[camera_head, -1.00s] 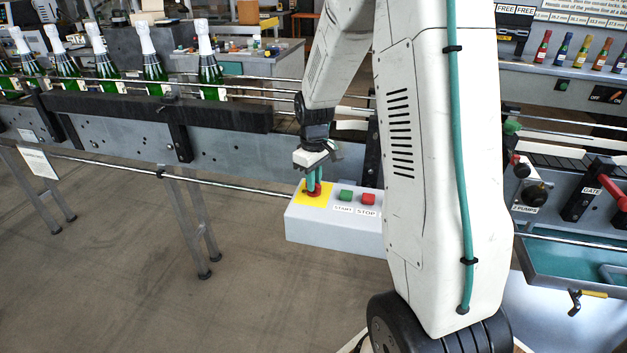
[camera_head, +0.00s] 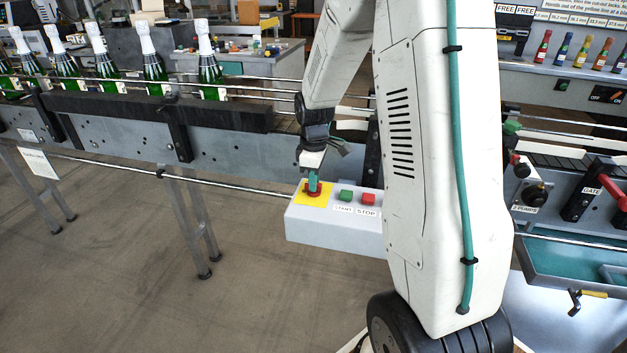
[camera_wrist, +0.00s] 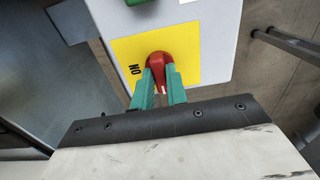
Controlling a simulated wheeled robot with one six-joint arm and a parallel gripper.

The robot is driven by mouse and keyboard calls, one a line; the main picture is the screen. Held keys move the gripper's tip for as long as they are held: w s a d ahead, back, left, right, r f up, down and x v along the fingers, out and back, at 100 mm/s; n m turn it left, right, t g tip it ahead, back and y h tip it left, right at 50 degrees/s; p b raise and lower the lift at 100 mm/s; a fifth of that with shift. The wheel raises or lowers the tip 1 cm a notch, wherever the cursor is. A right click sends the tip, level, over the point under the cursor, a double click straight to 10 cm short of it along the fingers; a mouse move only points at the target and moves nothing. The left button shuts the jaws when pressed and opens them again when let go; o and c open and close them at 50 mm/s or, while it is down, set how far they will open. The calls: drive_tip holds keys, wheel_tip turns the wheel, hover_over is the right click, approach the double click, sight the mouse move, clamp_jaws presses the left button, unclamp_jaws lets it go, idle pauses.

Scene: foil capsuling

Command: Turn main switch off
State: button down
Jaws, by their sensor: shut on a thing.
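The main switch is a red rotary knob (camera_wrist: 159,62) on a yellow plate (camera_wrist: 188,50) with the word ON at its left in the wrist view. In the head view the red switch (camera_head: 314,193) sits on the yellow plate at the left end of a grey control box (camera_head: 335,230). My gripper (camera_wrist: 163,92) has its green fingers on both sides of the knob, shut on it. A white mark shows on the knob between the fingers, turned away from the ON word. In the head view my gripper (camera_head: 313,186) points down onto the switch.
A green START button (camera_head: 346,196) and a red STOP button (camera_head: 368,198) are beside the switch on the same box. A conveyor with several green bottles (camera_head: 154,68) runs behind at the left. My arm hides the box's right end.

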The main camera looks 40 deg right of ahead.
drive_tip(key=shift+s+f, duration=0.1)
drive_tip(key=shift+s, duration=0.05)
drive_tip(key=c, duration=1.4)
unclamp_jaws()
drive_tip(key=shift+r, duration=0.35)
wheel_tip(320, 180, up, 7)
drive_tip(key=shift+r, duration=0.15)
